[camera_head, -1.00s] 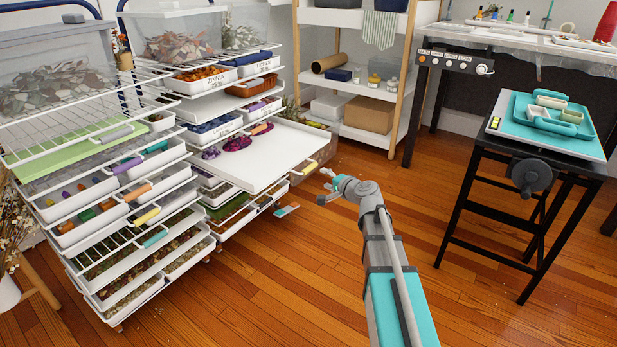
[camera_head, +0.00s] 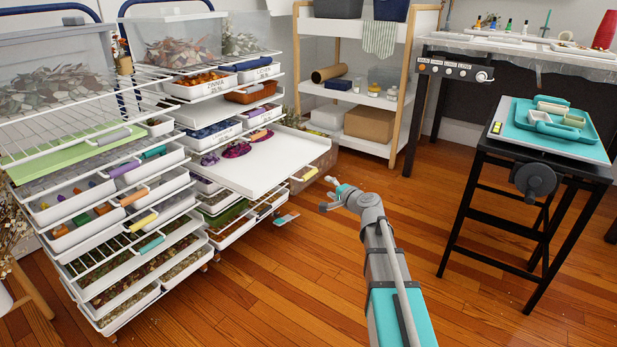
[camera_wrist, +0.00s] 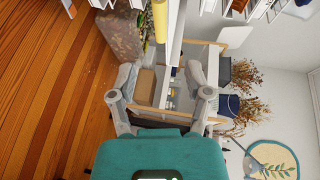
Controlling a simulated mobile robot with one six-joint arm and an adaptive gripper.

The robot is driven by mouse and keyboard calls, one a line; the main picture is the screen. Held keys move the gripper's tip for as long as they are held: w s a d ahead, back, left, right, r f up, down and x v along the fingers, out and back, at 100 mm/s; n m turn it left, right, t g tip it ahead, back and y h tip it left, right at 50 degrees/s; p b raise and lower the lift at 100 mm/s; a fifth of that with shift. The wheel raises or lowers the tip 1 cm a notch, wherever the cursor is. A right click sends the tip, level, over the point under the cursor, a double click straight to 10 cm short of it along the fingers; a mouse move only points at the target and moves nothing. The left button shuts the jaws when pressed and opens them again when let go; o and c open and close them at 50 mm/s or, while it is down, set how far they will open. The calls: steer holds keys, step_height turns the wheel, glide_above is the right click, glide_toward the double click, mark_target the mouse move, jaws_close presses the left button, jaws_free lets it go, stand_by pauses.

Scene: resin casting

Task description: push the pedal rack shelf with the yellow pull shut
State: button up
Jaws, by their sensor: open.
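The shelf with the yellow pull is a white flat tray (camera_head: 262,172) in the right-hand rack, sticking out well past its neighbours. Purple petals (camera_head: 236,149) lie toward its back. Its yellow pull (camera_head: 309,174) is at the front edge. My gripper (camera_head: 328,193) is open and empty, just to the right of the pull and apart from it. In the wrist view, the yellow pull (camera_wrist: 160,20) and the shelf's white edge (camera_wrist: 177,30) appear beyond my spread fingers (camera_wrist: 160,82).
The left rack (camera_head: 110,255) has several drawers with coloured pulls, including another yellow pull (camera_head: 144,222). A wooden-framed shelf unit (camera_head: 411,100) stands behind. A black stand (camera_head: 500,190) with a teal tray (camera_head: 515,122) is on the right. The wooden floor between is mostly clear.

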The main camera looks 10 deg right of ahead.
mark_target(310, 176)
steer(key=shift+b+x, duration=1.25)
steer(key=shift+x, duration=5.55)
jaws_close()
